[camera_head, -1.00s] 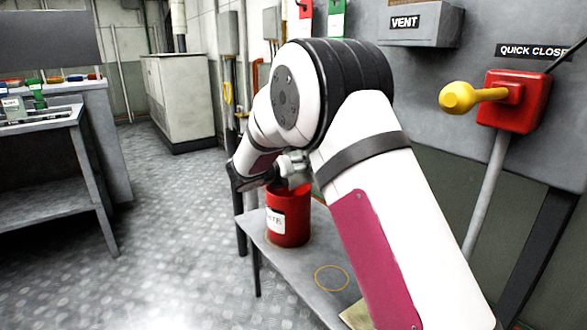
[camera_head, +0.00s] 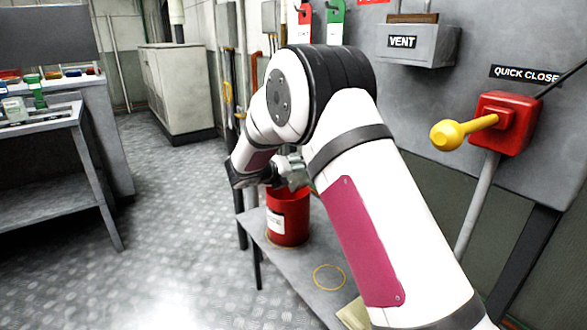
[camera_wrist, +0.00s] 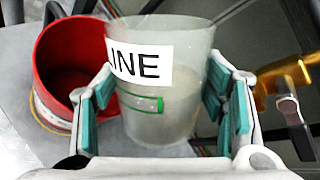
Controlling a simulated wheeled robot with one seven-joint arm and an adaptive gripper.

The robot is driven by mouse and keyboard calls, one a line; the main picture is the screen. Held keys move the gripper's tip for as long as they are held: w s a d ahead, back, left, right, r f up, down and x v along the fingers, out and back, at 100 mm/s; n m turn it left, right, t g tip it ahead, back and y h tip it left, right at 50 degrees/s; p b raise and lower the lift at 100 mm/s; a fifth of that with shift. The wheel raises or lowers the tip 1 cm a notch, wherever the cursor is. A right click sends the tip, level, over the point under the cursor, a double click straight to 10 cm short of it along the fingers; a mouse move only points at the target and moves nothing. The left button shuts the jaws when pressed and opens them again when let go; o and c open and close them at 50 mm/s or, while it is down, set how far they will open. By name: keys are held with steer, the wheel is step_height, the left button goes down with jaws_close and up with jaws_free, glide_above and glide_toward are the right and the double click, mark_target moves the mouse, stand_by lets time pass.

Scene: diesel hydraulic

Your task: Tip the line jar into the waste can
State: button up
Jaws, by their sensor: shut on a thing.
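The line jar (camera_wrist: 185,75) is a clear jar with a white label reading "INE" and a green mark, close up in the wrist view. My gripper (camera_wrist: 170,100) is shut on it, with green pads on both sides. The red waste can (camera_wrist: 75,60) is just left of the jar in the wrist view, its open mouth showing. In the head view the waste can (camera_head: 288,222) stands on a grey bench, with my gripper (camera_head: 293,172) over it. There the jar is mostly hidden by my arm. I cannot tell if anything is pouring.
The grey bench (camera_head: 300,265) has a yellow ring (camera_head: 329,277) on its bare front part. A red box with a yellow lever (camera_head: 465,130) and a VENT box (camera_head: 415,42) are on the wall at right. Another bench (camera_head: 50,190) stands at left, with open floor between.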

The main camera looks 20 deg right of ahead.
steer(key=shift+r+n+g+p, duration=0.4)
steer(key=shift+n+g+p, duration=0.25)
steer(key=shift+p, duration=2.7)
steer(key=n+g+p, duration=0.1)
steer(key=p, duration=0.3)
steer(key=shift+w+r+p, duration=0.15)
steer(key=shift+p, duration=0.15)
steer(key=shift+w+a+r+n+g+p, duration=0.2)
steer(key=shift+n+g+p, duration=0.2)
steer(key=shift+g, duration=0.15)
steer(key=shift+w+n+g+h, duration=0.25)
steer(key=shift+g+h, duration=0.15)
steer(key=shift+g, duration=0.1)
steer(key=shift+w+a+r+n+g+b, duration=0.1)
steer(key=shift+w+r+n+g+b, duration=0.3)
steer(key=shift+b, duration=0.65)
steer(key=shift+r+n+g+h+b, duration=0.15)
steer(key=shift+n+g+h+b, duration=0.15)
steer(key=shift+n+g+b, duration=0.1)
steer(key=shift+r, duration=0.1)
